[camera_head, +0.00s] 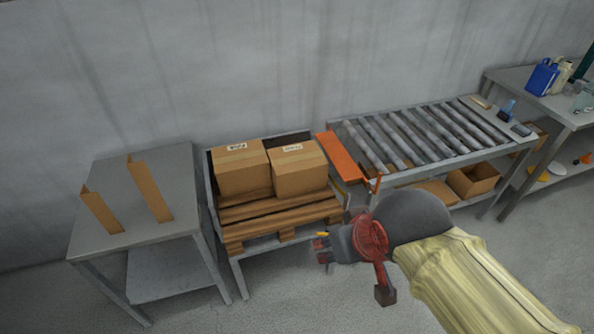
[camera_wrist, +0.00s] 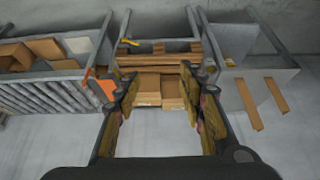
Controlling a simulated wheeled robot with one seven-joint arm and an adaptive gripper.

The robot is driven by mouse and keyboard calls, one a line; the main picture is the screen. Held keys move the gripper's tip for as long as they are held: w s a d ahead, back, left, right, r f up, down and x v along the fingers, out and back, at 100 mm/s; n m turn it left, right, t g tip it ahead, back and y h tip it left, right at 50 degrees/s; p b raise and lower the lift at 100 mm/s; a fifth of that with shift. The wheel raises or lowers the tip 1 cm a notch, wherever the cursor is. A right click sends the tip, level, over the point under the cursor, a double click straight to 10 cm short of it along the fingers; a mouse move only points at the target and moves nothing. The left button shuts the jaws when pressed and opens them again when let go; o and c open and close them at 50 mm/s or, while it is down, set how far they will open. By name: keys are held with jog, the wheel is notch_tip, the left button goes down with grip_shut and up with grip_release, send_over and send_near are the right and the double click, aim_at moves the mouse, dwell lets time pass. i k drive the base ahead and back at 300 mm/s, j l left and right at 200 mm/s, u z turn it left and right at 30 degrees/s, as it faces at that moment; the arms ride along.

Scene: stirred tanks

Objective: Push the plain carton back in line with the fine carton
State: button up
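Two brown cartons stand side by side on a wooden pallet (camera_head: 275,215). The left carton (camera_head: 241,173) and the right carton (camera_head: 299,178) both have small labels on top, too small to read, so I cannot tell which is plain and which is fine. The right carton sits slightly nearer the pallet's front edge. The wrist view, turned about, shows the two cartons (camera_wrist: 148,86) (camera_wrist: 173,88) between my fingers in the picture. My gripper (camera_head: 322,248) is open and empty, in front of the pallet's right side and apart from the cartons.
A bench with bottles (camera_head: 542,77) is at far right. The wall is behind the pallet.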

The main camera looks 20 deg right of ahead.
aim_at(298, 169)
jog(key=i+l+u, duration=0.2)
jog(key=i+l, duration=0.15)
jog(key=l, duration=0.25)
jog(key=i+l+u, duration=0.1)
jog(key=l, duration=0.25)
jog(key=i+l+u, duration=0.1)
jog(key=i+l, duration=0.15)
jog(key=i+l+u, duration=0.15)
jog(key=l, duration=0.3)
jog(key=i+l+u, duration=0.1)
jog(key=l, duration=0.25)
jog(key=i+l+u, duration=0.1)
jog(key=l, duration=0.3)
